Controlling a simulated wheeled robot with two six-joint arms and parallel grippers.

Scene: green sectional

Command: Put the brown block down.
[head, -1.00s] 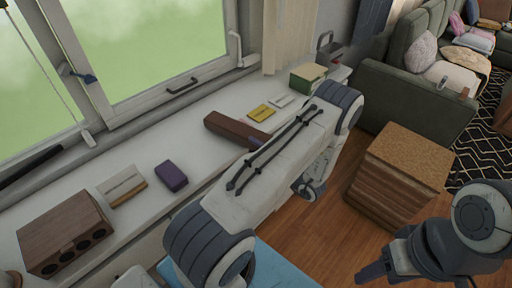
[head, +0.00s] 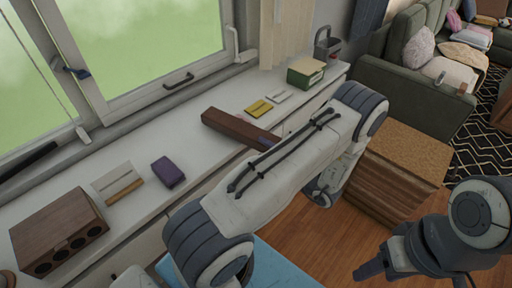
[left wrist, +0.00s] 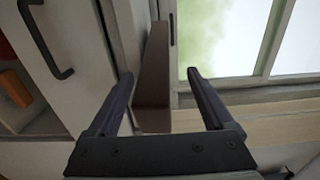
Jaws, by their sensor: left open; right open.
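The brown block (head: 238,127) is a long dark bar lying on the white counter under the window, its right end close to my left arm. In the left wrist view the brown block (left wrist: 154,85) shows between and beyond the fingers of my left gripper (left wrist: 160,74). These fingers are spread, with visible gaps on both sides of the block. My right gripper (head: 412,274) is open and empty at the lower right, above the floor, far from the block.
A yellow item (head: 258,108), a purple block (head: 168,172), a wooden box with round holes (head: 60,232) and a green box (head: 306,72) stand on the counter. A cork-topped wooden stool (head: 400,150) stands right of my left arm.

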